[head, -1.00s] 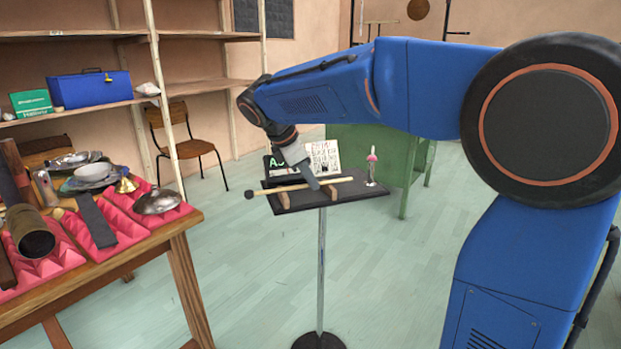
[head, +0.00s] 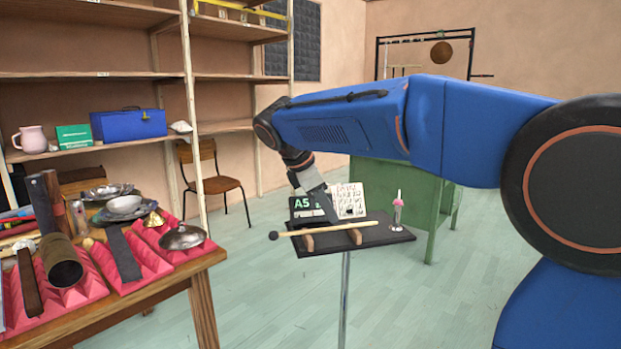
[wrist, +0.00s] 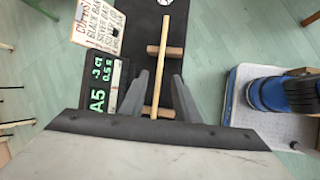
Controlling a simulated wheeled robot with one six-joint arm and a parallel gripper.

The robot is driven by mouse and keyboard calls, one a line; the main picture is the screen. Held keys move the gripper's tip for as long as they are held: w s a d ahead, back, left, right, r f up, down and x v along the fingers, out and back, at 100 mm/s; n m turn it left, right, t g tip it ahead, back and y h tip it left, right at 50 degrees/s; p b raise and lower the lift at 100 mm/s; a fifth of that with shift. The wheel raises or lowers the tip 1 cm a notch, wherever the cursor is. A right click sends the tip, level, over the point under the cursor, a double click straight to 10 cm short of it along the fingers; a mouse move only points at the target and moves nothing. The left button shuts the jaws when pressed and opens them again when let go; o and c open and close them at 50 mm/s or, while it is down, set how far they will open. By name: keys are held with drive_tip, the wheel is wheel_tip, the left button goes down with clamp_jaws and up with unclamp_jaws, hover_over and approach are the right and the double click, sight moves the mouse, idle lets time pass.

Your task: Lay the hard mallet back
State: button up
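The hard mallet, a pale wooden stick (head: 320,229) with a small dark head (head: 273,235), lies across two wooden rests (head: 355,236) on a black stand tray (head: 385,236). In the head view, my gripper (head: 333,219) reaches down at the middle of the stick. In the wrist view, the two fingers of my gripper (wrist: 160,76) are apart, one on each side of the stick (wrist: 162,65), with gaps between. The rests (wrist: 165,51) cross under the stick there. The mallet's head is hidden in the wrist view.
Behind the mallet stand a dark "A5" display (head: 306,206) and a white text card (head: 348,200). A pink-tipped upright item (head: 398,208) is at the tray's right. A wooden table (head: 205,263) with pink foam and metal objects is at left, a green cabinet (head: 412,190) behind.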

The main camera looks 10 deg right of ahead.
drive_tip(key=v, duration=1.1)
drive_tip(key=shift+a+r, duration=0.15)
drive_tip(key=shift+r, duration=0.2)
drive_tip(key=shift+s, duration=0.15)
drive_tip(key=s+d+f+m+y, duration=0.2)
drive_tip(key=s+d+f+m, duration=0.2)
drive_tip(key=s+f, duration=0.5)
drive_tip(key=s+d+f+m+t+y, duration=0.1)
drive_tip(key=s+d+f+m+y, duration=0.1)
drive_tip(key=s+d+f+m, duration=0.2)
drive_tip(key=s+d+f+m+t+y, duration=0.1)
drive_tip(key=s+d+f+m, duration=0.4)
drive_tip(key=s+f+m, duration=0.4)
drive_tip(key=s+f, duration=0.6)
drive_tip(key=shift+s+f+m+y, duration=0.3)
drive_tip(key=shift+s+f+y, duration=0.05)
drive_tip(key=shift+f+y, duration=0.05)
